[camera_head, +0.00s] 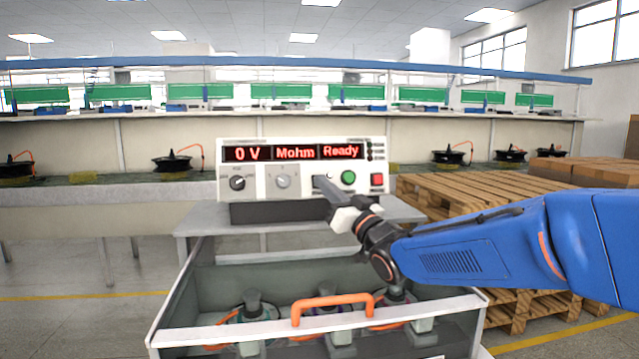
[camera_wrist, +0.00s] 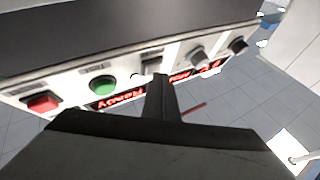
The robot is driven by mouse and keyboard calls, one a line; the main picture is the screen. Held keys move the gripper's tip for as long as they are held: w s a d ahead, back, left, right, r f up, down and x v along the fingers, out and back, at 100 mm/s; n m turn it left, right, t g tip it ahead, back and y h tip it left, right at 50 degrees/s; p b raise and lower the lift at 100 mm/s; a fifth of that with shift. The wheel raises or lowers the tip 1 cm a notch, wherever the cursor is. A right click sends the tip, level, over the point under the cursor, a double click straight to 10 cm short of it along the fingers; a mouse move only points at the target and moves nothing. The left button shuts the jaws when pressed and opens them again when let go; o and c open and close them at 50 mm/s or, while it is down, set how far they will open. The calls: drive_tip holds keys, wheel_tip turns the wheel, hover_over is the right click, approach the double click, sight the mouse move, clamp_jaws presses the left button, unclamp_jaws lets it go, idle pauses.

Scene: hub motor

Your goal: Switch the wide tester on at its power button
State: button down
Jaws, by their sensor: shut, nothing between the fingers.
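The wide tester (camera_head: 222,190) stands on a grey bench, a white-fronted box with a red display lit with "0 V", "Mohm" and "Ready". Its front has two knobs on the left, a green button (camera_head: 348,177) and a red button (camera_head: 377,179) on the right. My gripper (camera_head: 322,184) is shut and empty, its tips at the panel just left of the green button, covering the power button in the head view. In the wrist view the tester is upside down, and my fingers (camera_wrist: 158,84) point at a dark switch (camera_wrist: 151,59); I cannot tell whether they touch.
A grey open-topped case (camera_head: 166,318) with an orange handle (camera_head: 332,302) stands in front, holding several motor-like parts. Wooden pallets (camera_head: 450,192) are stacked at the right. A long workbench with black hub motors (camera_head: 172,163) runs behind.

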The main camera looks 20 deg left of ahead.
idle(0.6)
drive_tip(key=shift+s+d+r, duration=0.15)
drive_tip(key=shift+s+d, duration=0.25)
drive_tip(key=shift+s, duration=0.25)
drive_tip(key=shift+s+d, duration=0.1)
drive_tip(key=shift+s+d+r, duration=0.2)
drive_tip(key=shift+s+d, duration=0.2)
drive_tip(key=shift+s, duration=0.25)
drive_tip(key=shift+s+d+r, duration=0.2)
drive_tip(key=shift+s+d, duration=0.2)
drive_tip(key=shift+s, duration=0.3)
drive_tip(key=shift+s+d+r, duration=0.2)
drive_tip(key=shift+s+d, duration=0.2)
drive_tip(key=shift+s, duration=0.25)
drive_tip(key=s+d+r, duration=0.1)
drive_tip(key=s+d, duration=0.2)
drive_tip(key=s, duration=0.2)
drive_tip(key=shift+s+d+r, duration=0.25)
drive_tip(key=shift+s+r, duration=0.1)
